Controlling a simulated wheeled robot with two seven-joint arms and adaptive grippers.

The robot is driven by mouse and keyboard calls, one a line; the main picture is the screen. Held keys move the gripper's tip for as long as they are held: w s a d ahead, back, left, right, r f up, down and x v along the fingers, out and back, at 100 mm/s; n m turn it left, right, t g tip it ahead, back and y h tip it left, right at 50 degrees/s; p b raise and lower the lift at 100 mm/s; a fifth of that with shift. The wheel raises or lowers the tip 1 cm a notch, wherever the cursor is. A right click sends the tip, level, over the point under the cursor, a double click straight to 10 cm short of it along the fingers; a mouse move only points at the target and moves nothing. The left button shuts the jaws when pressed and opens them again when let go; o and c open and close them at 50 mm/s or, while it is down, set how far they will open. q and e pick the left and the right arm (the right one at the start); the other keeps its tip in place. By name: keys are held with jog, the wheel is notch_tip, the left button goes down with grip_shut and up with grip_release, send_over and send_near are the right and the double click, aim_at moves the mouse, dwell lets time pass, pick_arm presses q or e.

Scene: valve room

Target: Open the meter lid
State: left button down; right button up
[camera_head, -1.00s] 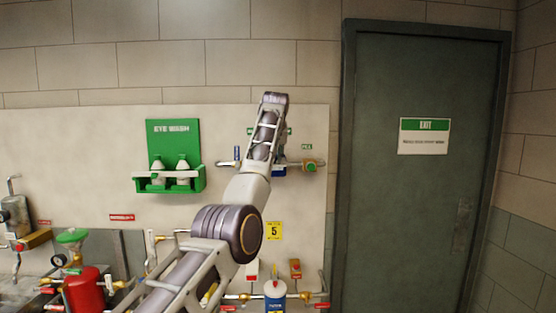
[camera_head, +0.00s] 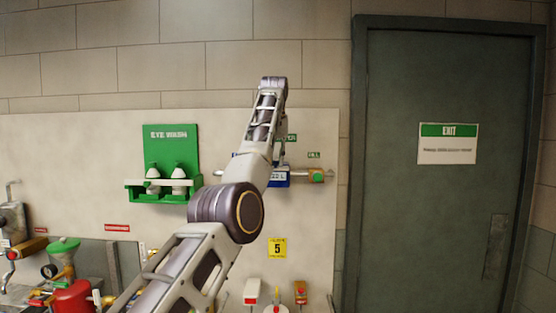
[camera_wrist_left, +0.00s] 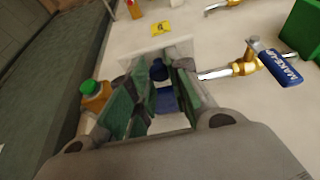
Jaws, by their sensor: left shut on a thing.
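The blue meter (camera_head: 279,179) is on the pipe on the wall panel, right of the eye wash station, partly hidden by my left forearm. A strip of its front with characters shows. In the left wrist view my left gripper (camera_wrist_left: 160,82) has its green-padded fingers on either side of a dark blue piece, which I take as the meter lid (camera_wrist_left: 159,70). It is shut on that piece. More blue of the meter (camera_wrist_left: 166,101) shows between the fingers. In the head view the fingers are mostly hidden behind my arm. How far the lid is raised cannot be told. My right gripper is not in view.
A brass valve with a blue handle (camera_wrist_left: 277,66) and an orange-green fitting (camera_wrist_left: 95,92) flank the gripper. The green eye wash station (camera_head: 170,160) is left of the meter. A yellow "5" sign (camera_head: 278,247) is below. A dark exit door (camera_head: 440,220) stands right.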

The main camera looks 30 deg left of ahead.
pick_arm(q)
jog(key=shift+r, duration=0.1)
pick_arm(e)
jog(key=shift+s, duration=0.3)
